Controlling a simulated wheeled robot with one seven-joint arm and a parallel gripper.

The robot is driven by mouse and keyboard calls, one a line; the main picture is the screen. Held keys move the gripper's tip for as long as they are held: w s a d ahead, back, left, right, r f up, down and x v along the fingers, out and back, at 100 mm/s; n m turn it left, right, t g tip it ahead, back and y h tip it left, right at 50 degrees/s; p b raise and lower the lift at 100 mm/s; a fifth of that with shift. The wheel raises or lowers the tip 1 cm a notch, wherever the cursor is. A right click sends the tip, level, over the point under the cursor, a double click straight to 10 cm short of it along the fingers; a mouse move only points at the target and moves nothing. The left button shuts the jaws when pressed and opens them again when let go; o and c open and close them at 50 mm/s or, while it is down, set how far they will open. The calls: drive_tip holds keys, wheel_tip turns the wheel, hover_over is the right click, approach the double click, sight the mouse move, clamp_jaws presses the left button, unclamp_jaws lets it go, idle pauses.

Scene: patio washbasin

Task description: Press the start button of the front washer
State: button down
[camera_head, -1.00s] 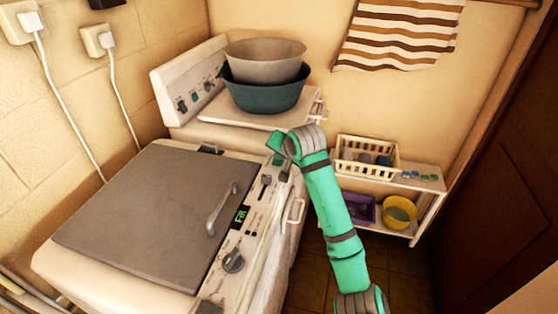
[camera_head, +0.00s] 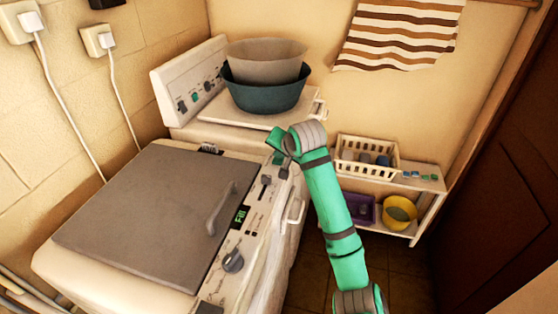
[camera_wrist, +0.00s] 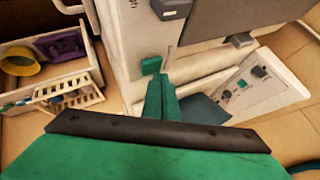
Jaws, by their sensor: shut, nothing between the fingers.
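The front washer (camera_head: 150,225) has a grey lid and a control panel along its right edge. The panel carries a display reading "Fill" (camera_head: 240,217), a round knob (camera_head: 233,261) and sliders. A small green button (camera_wrist: 151,65) shows at the panel's far end in the wrist view. My green gripper (camera_wrist: 163,76) is shut and empty, its fingers side by side. Its tips are just beside the button in the wrist view. I cannot tell whether they touch it. In the head view my gripper (camera_head: 280,152) is over the panel's far end and partly hides that area.
A shelf (camera_head: 425,183) with a basket (camera_head: 350,168) and yellow bucket (camera_head: 399,210) stands right. A handle (camera_head: 296,211) sticks out of the front washer.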

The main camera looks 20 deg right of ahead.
sight(279, 162)
drive_tip(key=shift+r, duration=0.4)
drive_tip(key=shift+r, duration=2.5)
